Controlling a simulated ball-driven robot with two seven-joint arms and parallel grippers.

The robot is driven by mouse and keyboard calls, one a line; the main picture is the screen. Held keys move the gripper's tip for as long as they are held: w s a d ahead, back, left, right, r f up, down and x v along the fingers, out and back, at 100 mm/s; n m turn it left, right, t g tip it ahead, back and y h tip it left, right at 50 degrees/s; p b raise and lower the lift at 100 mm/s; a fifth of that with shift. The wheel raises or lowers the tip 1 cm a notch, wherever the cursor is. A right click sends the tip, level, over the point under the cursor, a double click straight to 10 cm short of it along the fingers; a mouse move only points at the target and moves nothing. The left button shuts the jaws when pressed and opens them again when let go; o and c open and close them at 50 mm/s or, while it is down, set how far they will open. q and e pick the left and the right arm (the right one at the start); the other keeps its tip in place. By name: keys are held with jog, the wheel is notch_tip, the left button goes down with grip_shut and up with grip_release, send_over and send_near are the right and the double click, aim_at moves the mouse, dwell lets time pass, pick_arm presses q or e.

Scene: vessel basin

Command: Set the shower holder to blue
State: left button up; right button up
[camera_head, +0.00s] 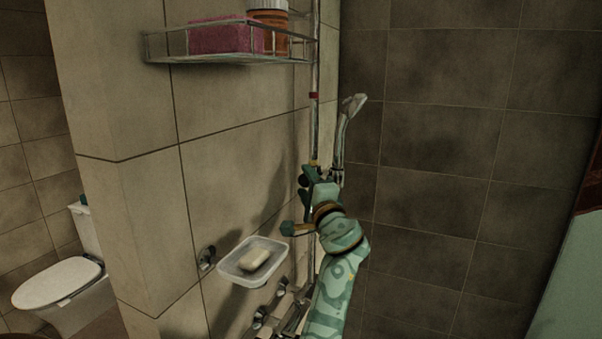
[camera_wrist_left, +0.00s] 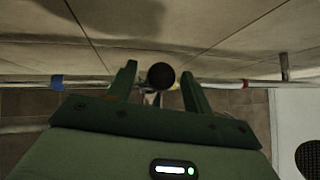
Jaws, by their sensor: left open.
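The shower rail (camera_head: 315,60) runs upright along the tiled wall, with a red band (camera_head: 314,97) high up and a yellow band (camera_head: 314,162) just above my gripper. In the left wrist view the rail lies sideways, with a blue band (camera_wrist_left: 57,83) at left and a red band (camera_wrist_left: 245,84) at right. The shower holder's round dark knob (camera_wrist_left: 160,76) sits between the blue and yellow bands, nearer yellow (camera_wrist_left: 205,84). My left gripper (camera_head: 318,174) is open, with one finger on each side of the knob; contact cannot be told. The shower head (camera_head: 353,106) rises beside the rail.
A wire shelf (camera_head: 160,60) with a pink block (camera_head: 222,38) and an orange jar (camera_head: 268,15) is above. A white soap dish (camera_head: 228,268) with soap (camera_head: 254,260) juts from the wall below left. A toilet (camera_head: 58,282) stands far left. Right of the rail is open.

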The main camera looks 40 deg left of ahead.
aim_at(301, 180)
pick_arm(q)
jog(key=x, duration=0.3)
jog(key=shift+f, duration=0.1)
jog(key=shift+s+a, duration=0.1)
jog(key=shift+a, duration=0.5)
jog(key=shift+s+d+r, duration=0.2)
jog(key=shift+r, duration=0.1)
jog(key=shift+d, duration=0.15)
jog(key=shift+c, duration=1.2)
jog(key=shift+w+d, duration=0.1)
jog(key=shift+w, duration=0.1)
grip_shut()
pick_arm(e)
jog(key=shift+a+r, duration=0.3)
jog(key=shift+r, duration=0.1)
